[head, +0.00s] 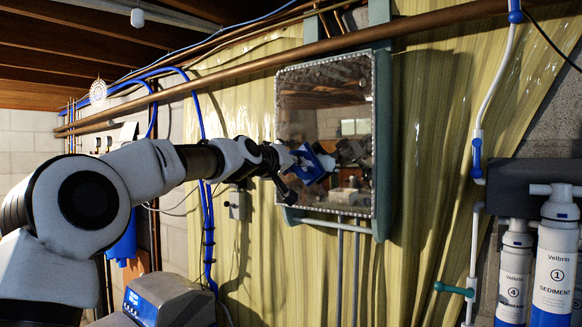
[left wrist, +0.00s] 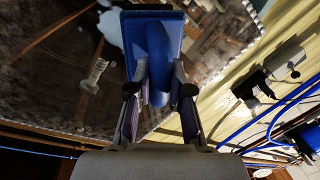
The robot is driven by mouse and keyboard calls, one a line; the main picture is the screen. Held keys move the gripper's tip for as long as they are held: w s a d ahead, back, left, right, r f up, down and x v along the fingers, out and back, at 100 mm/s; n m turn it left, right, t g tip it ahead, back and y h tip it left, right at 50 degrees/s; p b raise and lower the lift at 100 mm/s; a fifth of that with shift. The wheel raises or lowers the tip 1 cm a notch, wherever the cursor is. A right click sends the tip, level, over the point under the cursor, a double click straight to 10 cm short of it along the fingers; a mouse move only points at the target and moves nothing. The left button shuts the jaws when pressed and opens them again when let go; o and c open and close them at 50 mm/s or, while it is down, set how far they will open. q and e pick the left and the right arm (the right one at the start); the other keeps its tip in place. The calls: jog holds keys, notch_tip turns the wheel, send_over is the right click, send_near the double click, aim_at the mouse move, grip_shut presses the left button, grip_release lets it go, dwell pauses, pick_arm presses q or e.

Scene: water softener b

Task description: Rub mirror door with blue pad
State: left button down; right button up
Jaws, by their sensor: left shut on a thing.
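The mirror door (head: 325,125) is a framed mirror on a green-grey cabinet on the back wall. Its glass looks smudged and mottled, and it reflects the room. My left gripper (head: 288,175) is at the mirror's lower left. It is shut on the blue pad (head: 308,165), which is at the mirror face; I cannot tell if they touch. In the left wrist view the blue pad (left wrist: 153,50) is held by its handle between the fingers of the left gripper (left wrist: 160,85). The mirror (left wrist: 60,75) fills much of that view behind it. My right gripper is not in view.
A copper pipe (head: 290,62) runs above the mirror. Blue tubes (head: 205,215) and a grey wall box (head: 237,203) are left of it. White filter cartridges (head: 557,255) stand at the right. Yellowish plastic sheeting (head: 425,170) covers the wall around the mirror.

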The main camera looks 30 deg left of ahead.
pick_arm(q)
jog(key=shift+s+r, duration=0.1)
jog(key=shift+w, duration=0.95)
jog(key=shift+d, duration=0.1)
